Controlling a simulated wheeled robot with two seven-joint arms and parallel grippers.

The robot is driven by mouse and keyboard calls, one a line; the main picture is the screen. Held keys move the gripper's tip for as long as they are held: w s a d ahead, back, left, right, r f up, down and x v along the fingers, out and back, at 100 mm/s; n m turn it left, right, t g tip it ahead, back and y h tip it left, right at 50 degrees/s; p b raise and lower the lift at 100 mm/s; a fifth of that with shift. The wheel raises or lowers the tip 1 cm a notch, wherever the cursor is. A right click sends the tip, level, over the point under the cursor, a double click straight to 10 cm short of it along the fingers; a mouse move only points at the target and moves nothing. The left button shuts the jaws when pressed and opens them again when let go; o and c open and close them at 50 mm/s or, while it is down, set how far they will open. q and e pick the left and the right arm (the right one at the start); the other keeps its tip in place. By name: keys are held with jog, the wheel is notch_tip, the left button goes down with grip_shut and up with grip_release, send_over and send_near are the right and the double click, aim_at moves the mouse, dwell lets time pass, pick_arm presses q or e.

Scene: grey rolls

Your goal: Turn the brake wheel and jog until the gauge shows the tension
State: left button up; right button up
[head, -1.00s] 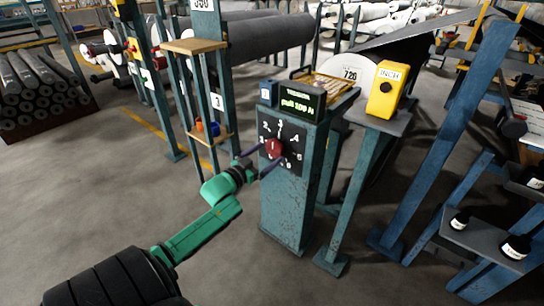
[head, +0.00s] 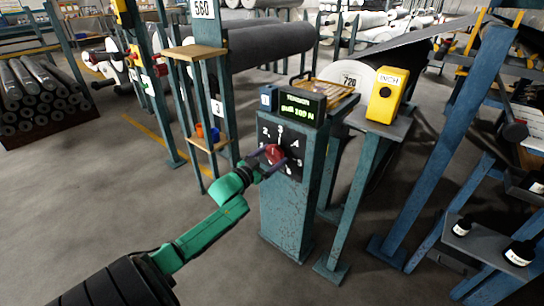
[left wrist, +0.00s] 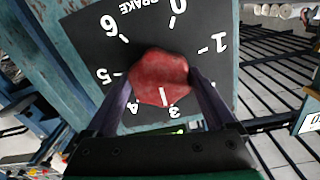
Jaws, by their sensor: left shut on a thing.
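The red brake wheel (head: 275,153) sits on the black dial plate (head: 294,172) on the front of a worn teal post. My left gripper (head: 272,157) is shut on it, its fingers on opposite sides. In the left wrist view the red wheel (left wrist: 158,75) has a white pointer mark near the 3, slightly toward the 4; the 2 is hidden there. The gauge (head: 302,106) on top of the post shows green text that seems to read "pull 100 N", though the digits are small. The yellow INCH jog box (head: 387,96) stands on a stand to the right. My right gripper is out of view.
A slanted blue beam (head: 450,140) and a shelf with dark bottles (head: 519,252) are on the right. The floor at front left is clear.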

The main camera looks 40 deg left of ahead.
pick_arm(q)
jog(key=shift+m+p, duration=0.4)
jog(key=shift+m, duration=0.5)
jog(key=shift+m+p, duration=0.35)
jog(key=shift+m, duration=2.95)
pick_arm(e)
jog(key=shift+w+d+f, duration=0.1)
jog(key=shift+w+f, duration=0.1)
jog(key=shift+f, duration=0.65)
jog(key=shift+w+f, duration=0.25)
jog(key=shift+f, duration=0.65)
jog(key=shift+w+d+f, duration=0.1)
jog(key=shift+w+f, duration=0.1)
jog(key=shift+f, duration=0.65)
pick_arm(q)
jog(key=o, duration=1.1)
